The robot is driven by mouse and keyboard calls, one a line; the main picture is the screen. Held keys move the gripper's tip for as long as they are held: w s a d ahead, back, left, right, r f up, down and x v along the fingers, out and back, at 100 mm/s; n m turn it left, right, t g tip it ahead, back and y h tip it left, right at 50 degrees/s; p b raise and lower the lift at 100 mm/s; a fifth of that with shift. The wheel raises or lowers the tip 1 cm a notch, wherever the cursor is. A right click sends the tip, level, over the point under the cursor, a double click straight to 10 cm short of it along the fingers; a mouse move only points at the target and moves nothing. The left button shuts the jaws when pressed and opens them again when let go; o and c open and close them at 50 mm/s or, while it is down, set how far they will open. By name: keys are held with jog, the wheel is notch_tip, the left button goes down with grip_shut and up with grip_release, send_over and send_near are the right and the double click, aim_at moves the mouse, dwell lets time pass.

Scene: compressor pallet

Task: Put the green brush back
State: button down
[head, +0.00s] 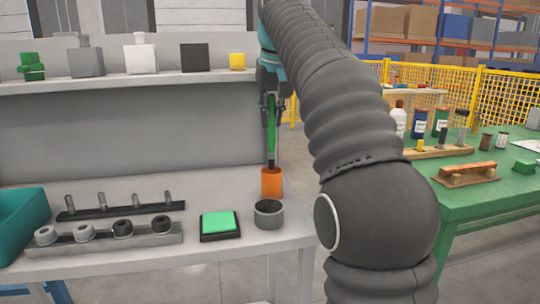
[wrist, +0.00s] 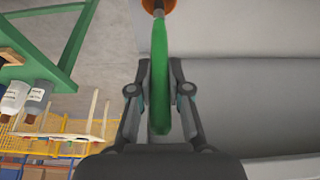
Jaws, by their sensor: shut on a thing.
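The green brush (head: 272,130) hangs upright in my gripper (head: 272,105), its dark lower end pointing down. My gripper is shut on the green handle. The orange cup (head: 271,184) stands on the near right part of the white bench, directly below the brush. The brush's lower end meets the cup's rim in the head view; I cannot tell how far inside it is. In the wrist view the green handle (wrist: 159,75) runs between my fingers, and the orange cup (wrist: 158,4) shows at the top edge around the brush's far end.
A dark grey round cup (head: 268,215) stands just in front of the orange cup. A green pad in a black tray (head: 219,237) lies to its left. Racks with pegs and rings (head: 115,242) fill the left. A green table (head: 480,200) stands at right.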

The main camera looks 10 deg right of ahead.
aim_at(272, 137)
jog(key=shift+f+b, duration=0.7)
jog(key=shift+f, duration=3.15)
jog(key=c, duration=1.1)
grip_release()
jog(key=shift+p+v, duration=0.7)
jog(key=shift+v, duration=5.4)
jog(key=shift+f, duration=0.1)
jog(key=shift+t, duration=0.8)
jog(key=s+f, duration=0.8)
jog(key=f, duration=0.2)
jog(key=s+f, duration=0.9)
jog(key=f, duration=0.2)
jog(key=s+f, duration=0.9)
jog(key=f, duration=0.2)
jog(key=shift+s+f, duration=0.2)
